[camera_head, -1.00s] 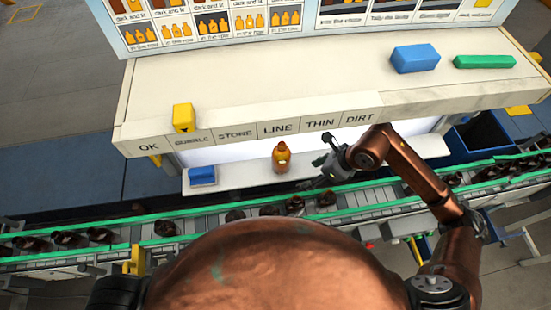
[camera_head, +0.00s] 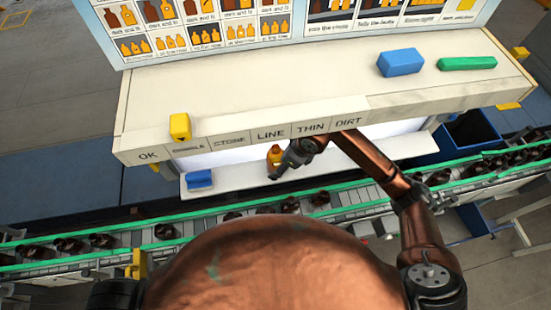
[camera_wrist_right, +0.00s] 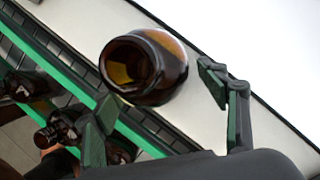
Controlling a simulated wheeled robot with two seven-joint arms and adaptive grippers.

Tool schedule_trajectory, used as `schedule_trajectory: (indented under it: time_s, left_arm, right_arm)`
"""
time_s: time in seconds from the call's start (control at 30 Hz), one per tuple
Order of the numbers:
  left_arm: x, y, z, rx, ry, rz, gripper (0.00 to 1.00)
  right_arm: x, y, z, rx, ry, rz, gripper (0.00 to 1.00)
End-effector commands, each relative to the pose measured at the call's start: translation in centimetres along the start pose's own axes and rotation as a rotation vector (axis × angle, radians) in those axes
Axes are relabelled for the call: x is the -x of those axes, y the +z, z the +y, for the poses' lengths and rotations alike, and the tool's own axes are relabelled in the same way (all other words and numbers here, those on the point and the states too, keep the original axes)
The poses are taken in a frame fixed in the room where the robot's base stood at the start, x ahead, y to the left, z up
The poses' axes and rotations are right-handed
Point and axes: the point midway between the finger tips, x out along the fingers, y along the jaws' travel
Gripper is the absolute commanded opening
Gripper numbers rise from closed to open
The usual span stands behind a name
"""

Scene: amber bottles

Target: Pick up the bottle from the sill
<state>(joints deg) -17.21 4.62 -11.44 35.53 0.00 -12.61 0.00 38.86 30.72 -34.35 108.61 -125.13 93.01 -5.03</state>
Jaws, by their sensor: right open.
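An amber bottle (camera_head: 275,156) stands on the white sill (camera_head: 235,178) in front of the lit panel. Whether a finger touches the bottle I cannot tell. My left gripper is not in view.
A blue block (camera_head: 199,179) lies on the sill to the left. A conveyor (camera_head: 205,222) with green rails and several dark bottles runs in front. The labelled shelf (camera_head: 240,100) above holds a yellow block (camera_head: 180,127), a blue block (camera_head: 401,62) and a green bar (camera_head: 467,63).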

Motion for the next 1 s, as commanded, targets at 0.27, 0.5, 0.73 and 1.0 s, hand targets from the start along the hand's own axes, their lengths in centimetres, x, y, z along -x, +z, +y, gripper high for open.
schedule_trajectory:
  time_s: [0.27,0.5,0.73,1.0]
  left_arm:
    - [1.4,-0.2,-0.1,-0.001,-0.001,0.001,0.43]
    - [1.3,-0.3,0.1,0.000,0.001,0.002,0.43]
    - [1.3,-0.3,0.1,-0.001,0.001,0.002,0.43]
    - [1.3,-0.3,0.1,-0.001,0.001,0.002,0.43]
  right_arm:
    - [-1.6,1.4,0.1,0.000,0.001,0.001,0.67]
    - [-1.8,1.3,0.0,0.001,0.000,0.001,0.66]
    - [-1.8,1.3,0.0,0.001,0.000,0.001,0.50]
    - [-1.8,1.3,0.0,0.001,0.000,0.001,0.31]
